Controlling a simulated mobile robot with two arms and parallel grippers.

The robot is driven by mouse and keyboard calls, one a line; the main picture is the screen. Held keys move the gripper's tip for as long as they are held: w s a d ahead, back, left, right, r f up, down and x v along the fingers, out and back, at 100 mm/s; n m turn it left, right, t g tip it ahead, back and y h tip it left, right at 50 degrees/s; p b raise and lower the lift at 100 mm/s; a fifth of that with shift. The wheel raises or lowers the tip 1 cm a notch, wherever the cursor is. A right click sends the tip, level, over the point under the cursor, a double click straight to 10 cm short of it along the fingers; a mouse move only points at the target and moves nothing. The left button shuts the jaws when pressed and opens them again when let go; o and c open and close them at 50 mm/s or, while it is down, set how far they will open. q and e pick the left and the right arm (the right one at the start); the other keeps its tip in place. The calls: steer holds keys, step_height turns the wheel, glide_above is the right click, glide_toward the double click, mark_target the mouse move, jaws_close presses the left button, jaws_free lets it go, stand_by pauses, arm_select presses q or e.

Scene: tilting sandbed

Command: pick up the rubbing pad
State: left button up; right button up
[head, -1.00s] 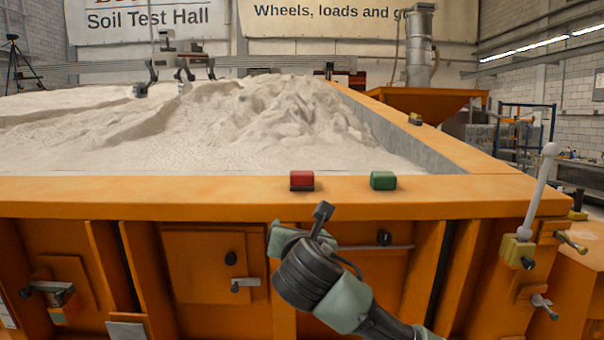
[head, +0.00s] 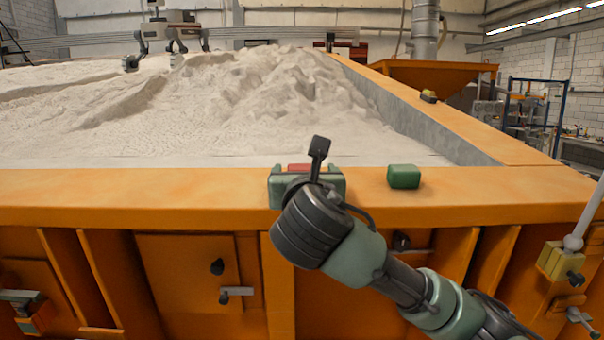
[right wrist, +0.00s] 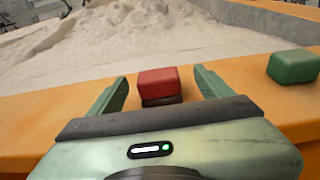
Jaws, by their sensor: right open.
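A red block with a dark base (head: 299,167) sits on the orange front rim of the sandbed. In the right wrist view the red block (right wrist: 158,82) shows between my right gripper's two open fingers. A green block (head: 404,176) sits to its right on the same rim, also in the right wrist view (right wrist: 294,66). I cannot tell by name which block is the rubbing pad. My right gripper (head: 306,178) is open and empty, and it hides most of the red block in the head view. Contact with the block is not visible. My left gripper is not in view.
The orange rim (head: 130,195) is clear to the left. Pale sand (head: 250,110) is heaped behind it. A lever (head: 585,215) stands at the front right.

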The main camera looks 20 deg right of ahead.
mark_target(302, 165)
steer(key=shift+w+d+r+p, duration=0.15)
steer(key=shift+w+p, duration=0.25)
steer(key=shift+w, duration=0.05)
steer(key=shift+w+d+r+p, duration=0.1)
steer(key=shift+w+p, duration=0.25)
steer(key=shift+w, duration=0.1)
steer(key=shift+w+d+r+p, duration=0.1)
steer(key=shift+w+p, duration=0.25)
steer(key=x, duration=0.1)
steer(key=p+x, duration=0.2)
steer(key=shift+w+f, duration=0.25)
steer(key=shift+w, duration=0.15)
steer(key=shift+w+f+p, duration=0.1)
steer(key=shift+w+p, duration=0.25)
steer(key=shift+w+d, duration=0.1)
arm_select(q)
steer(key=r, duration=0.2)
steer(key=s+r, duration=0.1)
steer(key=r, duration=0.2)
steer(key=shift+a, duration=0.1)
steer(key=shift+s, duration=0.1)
arm_select(e)
steer(key=c, duration=1.5)
